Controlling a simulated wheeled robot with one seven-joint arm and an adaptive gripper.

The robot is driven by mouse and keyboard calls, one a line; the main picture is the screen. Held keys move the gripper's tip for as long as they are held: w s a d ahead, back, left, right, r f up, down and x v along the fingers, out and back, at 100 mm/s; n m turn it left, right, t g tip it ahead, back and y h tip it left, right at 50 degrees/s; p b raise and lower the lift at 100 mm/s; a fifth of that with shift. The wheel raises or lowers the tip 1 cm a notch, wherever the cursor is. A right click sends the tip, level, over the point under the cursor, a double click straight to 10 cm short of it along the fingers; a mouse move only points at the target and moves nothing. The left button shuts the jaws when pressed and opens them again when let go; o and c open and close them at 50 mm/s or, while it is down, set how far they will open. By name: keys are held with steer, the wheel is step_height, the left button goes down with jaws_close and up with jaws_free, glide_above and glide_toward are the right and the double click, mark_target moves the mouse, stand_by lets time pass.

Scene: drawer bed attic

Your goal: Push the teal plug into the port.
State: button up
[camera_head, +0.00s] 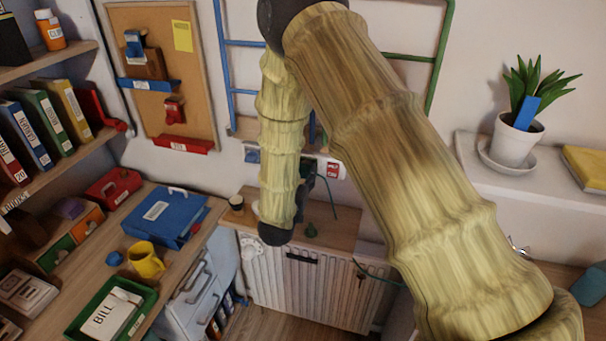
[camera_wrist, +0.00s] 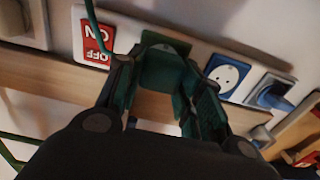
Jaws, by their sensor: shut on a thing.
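In the wrist view my gripper (camera_wrist: 160,88) is shut on the teal plug (camera_wrist: 163,72). The plug's far end is against or very close to the face of a white power strip (camera_wrist: 205,50); I cannot tell whether it touches or is in. The port behind the plug is hidden. A red on/off switch (camera_wrist: 97,38) is to the left of the plug, and a blue round socket (camera_wrist: 228,76) is to its right. In the head view my gripper (camera_head: 309,182) is mostly hidden behind my arm, beside the strip's red switch (camera_head: 333,171). A teal cord (camera_head: 334,200) hangs there.
A wooden ledge (camera_wrist: 60,82) runs below the strip.

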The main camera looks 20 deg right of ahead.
steer(key=shift+w+d, duration=0.3)
steer(key=shift+w, duration=0.1)
stand_by(0.4)
steer(key=o, duration=1)
steer(key=shift+a, duration=0.1)
steer(key=v, duration=1.1)
steer(key=shift+s+a, duration=0.2)
steer(key=shift+s, duration=0.15)
